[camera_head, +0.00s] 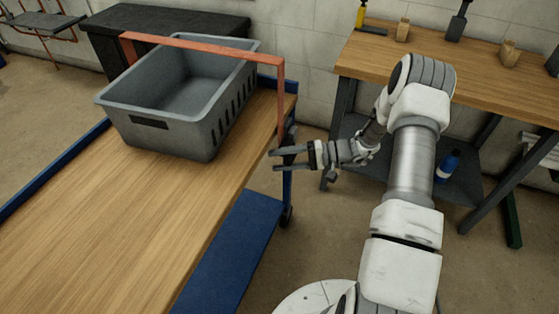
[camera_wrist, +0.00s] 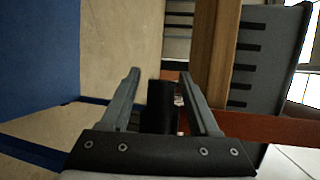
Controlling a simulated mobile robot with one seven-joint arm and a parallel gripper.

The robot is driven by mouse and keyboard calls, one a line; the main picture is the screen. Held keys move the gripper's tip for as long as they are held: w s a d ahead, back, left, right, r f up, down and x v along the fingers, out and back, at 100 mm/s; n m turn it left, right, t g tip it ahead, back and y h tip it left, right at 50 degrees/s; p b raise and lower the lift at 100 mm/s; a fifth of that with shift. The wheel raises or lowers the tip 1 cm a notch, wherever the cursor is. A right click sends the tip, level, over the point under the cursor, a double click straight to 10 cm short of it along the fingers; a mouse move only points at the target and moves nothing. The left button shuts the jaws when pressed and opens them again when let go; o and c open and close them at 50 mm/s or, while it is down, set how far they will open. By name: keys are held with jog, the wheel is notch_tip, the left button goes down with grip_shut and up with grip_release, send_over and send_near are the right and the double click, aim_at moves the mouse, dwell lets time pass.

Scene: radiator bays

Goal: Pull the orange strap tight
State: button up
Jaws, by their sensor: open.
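The orange strap (camera_head: 205,47) runs across the top of a grey crate (camera_head: 168,128) and hangs down over the cart's right side, its lower end near my gripper. In the wrist view the strap (camera_wrist: 270,128) comes in from the right. My gripper (camera_head: 273,160) is open beside the cart's right edge, fingers pointing left. In the wrist view, a black piece (camera_wrist: 161,105) shows between the open fingers (camera_wrist: 159,75). I cannot tell whether they touch it, or whether it is the strap's tensioner. The strap's far end is hidden behind the crate.
The crate stands on a cart with a wooden top (camera_head: 110,205) and blue frame (camera_head: 232,255). A wooden workbench (camera_head: 440,62) with small tools stands at the back right, a blue bottle (camera_head: 447,166) on its lower shelf. Floor is open between cart and bench.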

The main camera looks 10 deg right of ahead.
jog(key=shift+a, duration=0.15)
grip_shut()
dwell(1.4)
